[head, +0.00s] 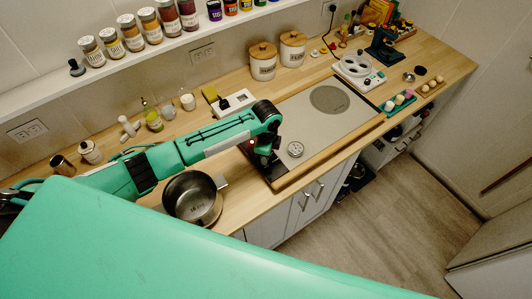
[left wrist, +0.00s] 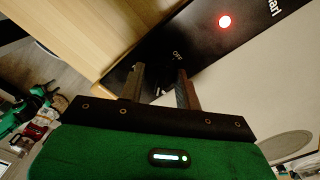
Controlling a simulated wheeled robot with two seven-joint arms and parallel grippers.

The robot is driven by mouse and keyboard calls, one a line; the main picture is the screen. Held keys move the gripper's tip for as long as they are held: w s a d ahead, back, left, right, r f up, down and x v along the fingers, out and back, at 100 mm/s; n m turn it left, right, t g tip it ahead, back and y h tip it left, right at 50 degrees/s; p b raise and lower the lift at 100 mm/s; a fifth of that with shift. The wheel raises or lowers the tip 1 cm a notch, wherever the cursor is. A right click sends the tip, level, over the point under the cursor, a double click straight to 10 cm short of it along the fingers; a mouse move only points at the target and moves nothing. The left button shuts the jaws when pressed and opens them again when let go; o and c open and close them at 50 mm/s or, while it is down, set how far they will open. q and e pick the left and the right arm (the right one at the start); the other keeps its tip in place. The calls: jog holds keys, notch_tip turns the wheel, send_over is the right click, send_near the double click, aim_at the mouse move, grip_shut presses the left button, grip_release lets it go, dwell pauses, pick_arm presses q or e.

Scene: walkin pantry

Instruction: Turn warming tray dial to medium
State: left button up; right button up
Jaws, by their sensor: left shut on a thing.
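The warming tray (head: 335,125) is a wide flat pale plate on the counter, with a black control strip along its left end. In the left wrist view the black strip (left wrist: 205,38) shows a lit red light (left wrist: 225,21) and a white "OFF" mark (left wrist: 177,55). My left gripper (head: 266,160) is down at this strip. In the left wrist view my left gripper (left wrist: 160,74) has its two fingers at the strip, just beside the "OFF" mark, shut on what appears to be the dial. The dial is hidden, so its setting cannot be read. My right gripper is not in view.
A steel pot (head: 192,198) stands at the counter's front edge beneath my left arm. A small round disc (head: 295,149) and a grey circle (head: 329,99) are on the tray plate. Two lidded white canisters (head: 263,62) stand behind. Spice jars line the shelf (head: 50,85) above.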

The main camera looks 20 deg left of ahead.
pick_arm(q)
jog(key=o, duration=1)
jog(key=shift+d, duration=0.1)
notch_tip(320, 180, up, 14)
jog(key=b, duration=0.5)
jog(key=shift+f, duration=0.15)
